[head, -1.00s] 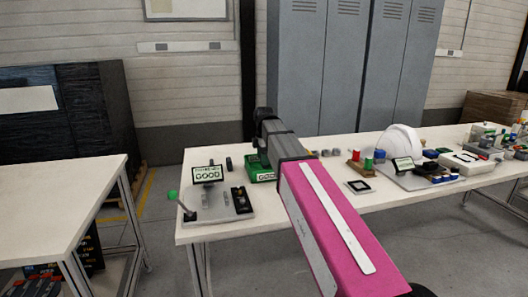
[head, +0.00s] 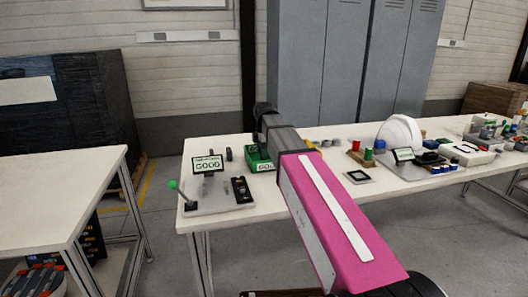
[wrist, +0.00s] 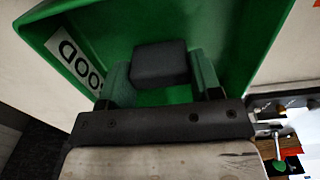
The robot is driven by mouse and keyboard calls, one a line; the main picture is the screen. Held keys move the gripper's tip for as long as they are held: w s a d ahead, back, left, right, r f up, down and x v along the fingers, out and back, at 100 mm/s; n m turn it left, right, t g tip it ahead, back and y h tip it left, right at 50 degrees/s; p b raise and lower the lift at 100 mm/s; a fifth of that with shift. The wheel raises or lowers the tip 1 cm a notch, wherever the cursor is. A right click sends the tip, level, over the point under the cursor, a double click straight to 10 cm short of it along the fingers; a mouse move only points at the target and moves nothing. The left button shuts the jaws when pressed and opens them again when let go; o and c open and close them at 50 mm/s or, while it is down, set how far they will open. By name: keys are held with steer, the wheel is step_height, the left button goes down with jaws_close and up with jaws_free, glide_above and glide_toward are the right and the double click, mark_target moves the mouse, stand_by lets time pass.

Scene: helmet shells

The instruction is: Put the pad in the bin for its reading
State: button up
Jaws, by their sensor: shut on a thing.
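The pad (wrist: 160,63) is a small dark block. In the wrist view it sits between the two fingers of my gripper (wrist: 161,76), which is shut on it. The pad and fingers are over the inside of a green bin (wrist: 265,25) with a white GOOD label (wrist: 75,62). I cannot tell whether the pad touches the bin floor. In the head view the green bin (head: 258,162) stands on the far table, partly hidden by my arm, and the pad is hidden. The tester's display (head: 207,164), left of the bin, reads GOOD.
The tester (head: 215,196) has a lever with a green knob (head: 172,184). Right of my arm are a small dark square plate (head: 358,177), a white helmet shell (head: 401,135) and several small parts. A bare table (head: 60,190) stands at the left.

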steer(key=shift+f, duration=0.25)
steer(key=o, duration=1)
steer(key=shift+o, duration=0.2)
